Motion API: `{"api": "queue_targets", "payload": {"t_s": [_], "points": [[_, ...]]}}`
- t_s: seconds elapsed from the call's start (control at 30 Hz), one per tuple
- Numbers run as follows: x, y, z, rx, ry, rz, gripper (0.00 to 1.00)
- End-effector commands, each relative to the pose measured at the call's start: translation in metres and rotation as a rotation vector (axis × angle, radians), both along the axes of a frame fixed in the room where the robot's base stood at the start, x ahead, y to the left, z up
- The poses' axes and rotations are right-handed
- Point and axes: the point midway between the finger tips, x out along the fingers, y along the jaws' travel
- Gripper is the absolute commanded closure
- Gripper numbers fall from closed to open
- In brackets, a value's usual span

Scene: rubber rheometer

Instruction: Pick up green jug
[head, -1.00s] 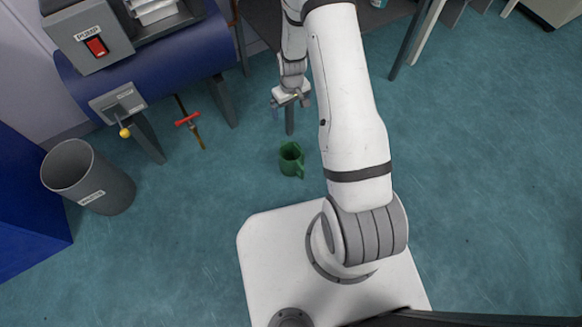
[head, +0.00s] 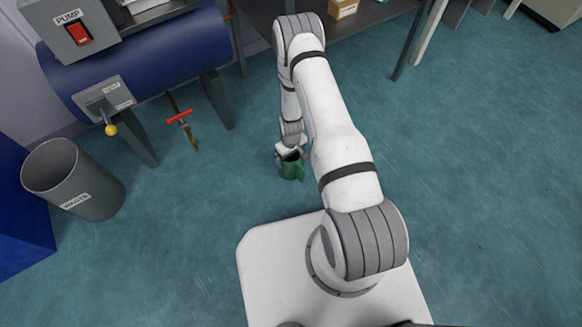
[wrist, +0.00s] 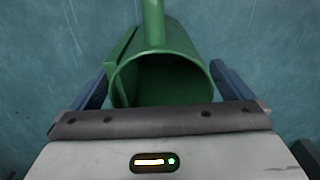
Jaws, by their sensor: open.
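The green jug (head: 292,170) stands on the teal floor just in front of my white base in the head view. In the wrist view the jug (wrist: 170,60) fills the middle, its dark open mouth facing the camera and a green bar-like part reaching to the top edge. My gripper (head: 288,158) is low at the jug and covers part of it in the head view. In the wrist view my gripper (wrist: 160,88) is open, with one blue-grey finger on each side of the jug. I cannot tell whether either finger touches it.
A grey waste bin (head: 85,185) stands at the left. A blue pump tank (head: 150,60) on legs stands at the upper left, with a red-handled valve (head: 180,117) below it. A dark shelf (head: 375,18) with a box (head: 343,8) is at the top. The floor at right is clear.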

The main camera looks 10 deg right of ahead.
Motion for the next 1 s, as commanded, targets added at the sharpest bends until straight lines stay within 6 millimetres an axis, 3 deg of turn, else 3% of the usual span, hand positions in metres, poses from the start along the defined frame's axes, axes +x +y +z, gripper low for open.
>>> {"api": "queue_targets", "payload": {"t_s": [0.03, 0.1, 0.37, 1.0], "points": [[-0.001, 0.001, -0.014, 0.0, 0.002, 0.0, 0.0], [-0.001, 0.001, -0.022, 0.001, 0.001, 0.001, 0.0], [0.0, 0.001, -0.023, 0.0, 0.0, 0.001, 0.0], [0.0, 0.001, -0.023, 0.0, 0.001, 0.001, 0.52]]}}
